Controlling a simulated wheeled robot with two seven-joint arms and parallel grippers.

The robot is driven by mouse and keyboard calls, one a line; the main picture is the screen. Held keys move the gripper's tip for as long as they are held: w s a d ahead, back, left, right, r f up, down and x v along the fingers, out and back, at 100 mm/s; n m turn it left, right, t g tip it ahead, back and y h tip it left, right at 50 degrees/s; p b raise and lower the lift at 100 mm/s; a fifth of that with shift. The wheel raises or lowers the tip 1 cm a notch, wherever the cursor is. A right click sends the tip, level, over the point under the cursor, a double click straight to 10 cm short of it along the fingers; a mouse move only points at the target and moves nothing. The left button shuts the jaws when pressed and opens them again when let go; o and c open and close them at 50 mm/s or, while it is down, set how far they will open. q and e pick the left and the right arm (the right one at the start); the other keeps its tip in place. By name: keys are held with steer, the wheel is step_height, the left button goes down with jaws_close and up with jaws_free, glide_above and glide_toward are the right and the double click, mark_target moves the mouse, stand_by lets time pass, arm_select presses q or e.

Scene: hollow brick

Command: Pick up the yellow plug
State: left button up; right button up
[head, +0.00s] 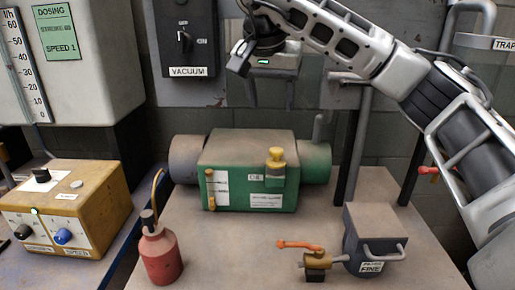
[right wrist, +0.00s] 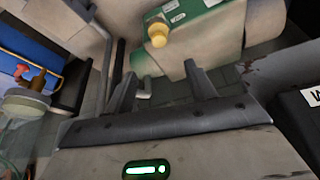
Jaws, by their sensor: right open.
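The yellow plug (head: 275,157) sits on the front upper part of the green pump housing (head: 230,165), above a small label. It also shows in the right wrist view (right wrist: 158,35), beyond the fingertips and slightly left of the middle between them. My right gripper (head: 270,104) hangs above the green housing in the head view, fingers downward, apart from the plug. In the right wrist view its two fingers (right wrist: 160,70) are spread with nothing between them. My left gripper is in neither view.
A red bottle (head: 162,257) stands front left of the housing. A valve with an orange handle (head: 300,245) and a dark filter block (head: 372,240) stand front right. A yellow control box (head: 65,205) is at left. The bench before the housing is clear.

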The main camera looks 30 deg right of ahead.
glide_above(276, 150)
steer(key=s+a, duration=0.1)
steer(key=s, duration=0.1)
step_height(276, 150, down, 8)
steer(key=shift+a+p+x, duration=0.2)
steer(key=shift+p+x, duration=0.2)
steer(key=shift+x, duration=1.15)
steer(key=shift+a+p+x, duration=0.2)
steer(key=shift+p+x, duration=0.15)
steer(key=shift+x, duration=1.2)
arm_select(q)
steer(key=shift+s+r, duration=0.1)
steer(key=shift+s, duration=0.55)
arm_select(e)
steer(key=shift+w, duration=0.15)
steer(key=c, duration=1)
